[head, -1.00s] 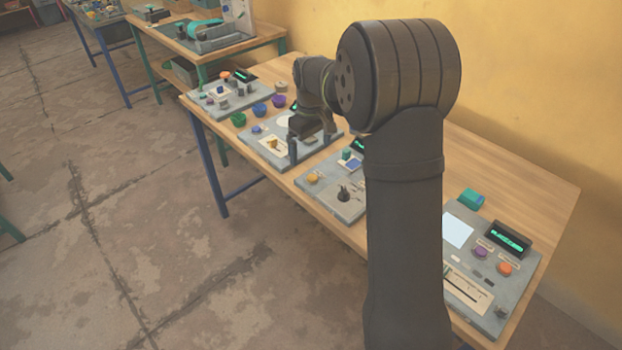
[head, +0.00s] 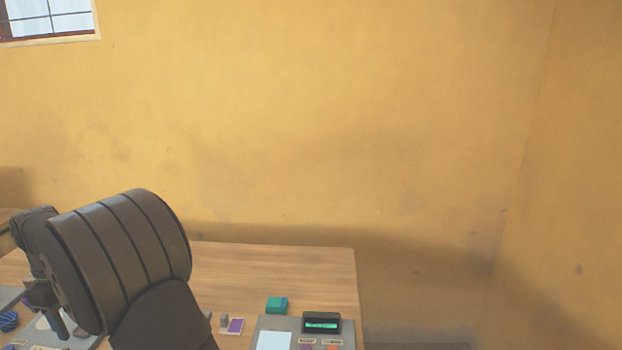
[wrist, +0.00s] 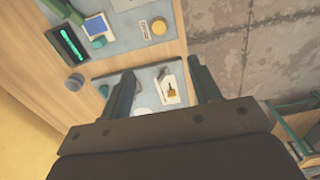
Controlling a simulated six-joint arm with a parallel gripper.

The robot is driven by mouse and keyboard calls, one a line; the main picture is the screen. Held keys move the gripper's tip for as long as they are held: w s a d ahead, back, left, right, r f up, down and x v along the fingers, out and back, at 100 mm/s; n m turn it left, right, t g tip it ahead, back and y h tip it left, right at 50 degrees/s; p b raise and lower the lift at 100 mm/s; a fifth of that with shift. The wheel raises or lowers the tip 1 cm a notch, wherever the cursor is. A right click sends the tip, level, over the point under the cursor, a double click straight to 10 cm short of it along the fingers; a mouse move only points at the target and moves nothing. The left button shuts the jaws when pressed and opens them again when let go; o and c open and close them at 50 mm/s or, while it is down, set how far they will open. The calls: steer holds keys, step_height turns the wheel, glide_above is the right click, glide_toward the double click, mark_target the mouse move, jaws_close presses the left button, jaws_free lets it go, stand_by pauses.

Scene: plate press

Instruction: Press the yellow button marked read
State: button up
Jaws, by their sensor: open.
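A round yellow button (wrist: 159,27) sits on a grey panel at the top of the wrist view, with a small label beside it that is too small to read. My gripper (wrist: 160,66) is open and empty above the bench. Its two fingers stand apart, and the yellow button lies beyond the fingertips in the picture, not touched. In the head view my gripper (head: 50,305) is at the lower left, partly hidden by my arm. The yellow button does not show in the head view.
Below the fingertips lies another panel with a white card bearing a yellow piece (wrist: 171,93). The first panel has a green-lit display (wrist: 68,43) and a blue square (wrist: 95,27). A blue-grey knob (wrist: 74,84) stands on the wood. In the head view a teal block (head: 277,305) stands near another display (head: 321,322).

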jaws_close()
stand_by(1.4)
